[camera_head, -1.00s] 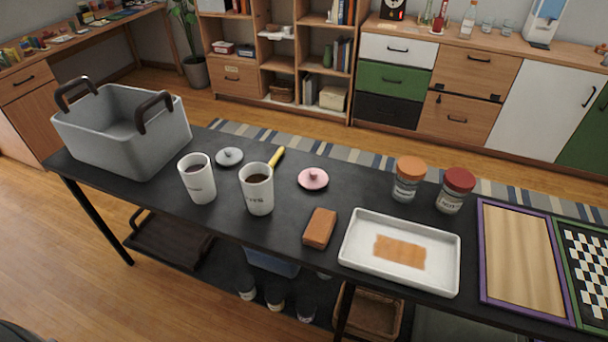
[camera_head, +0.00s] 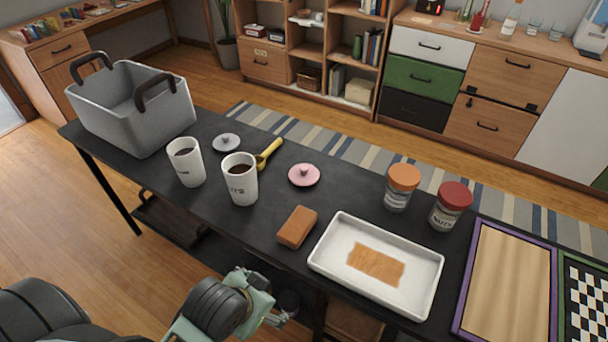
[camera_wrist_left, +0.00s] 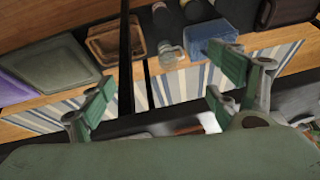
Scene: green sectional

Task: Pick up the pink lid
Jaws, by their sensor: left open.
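The pink lid (camera_head: 304,175), a round disc with a small knob, lies flat on the black table (camera_head: 330,196). It is behind the brown block and right of the yellow scoop. My left gripper (camera_head: 282,318) shows at the bottom of the head view, in front of the table's near edge and well apart from the lid. In the left wrist view its two green fingers (camera_wrist_left: 160,95) are spread wide with nothing between them. The lid cannot be made out in the wrist view. My right gripper is not in view.
Two white cups (camera_head: 240,180) stand left of the lid, with a grey lid (camera_head: 226,142) and yellow scoop (camera_head: 268,153) behind. A brown block (camera_head: 297,227) and white tray (camera_head: 428,292) lie nearer. Two jars (camera_head: 402,188) stand right. A grey basket (camera_head: 128,118) is far left.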

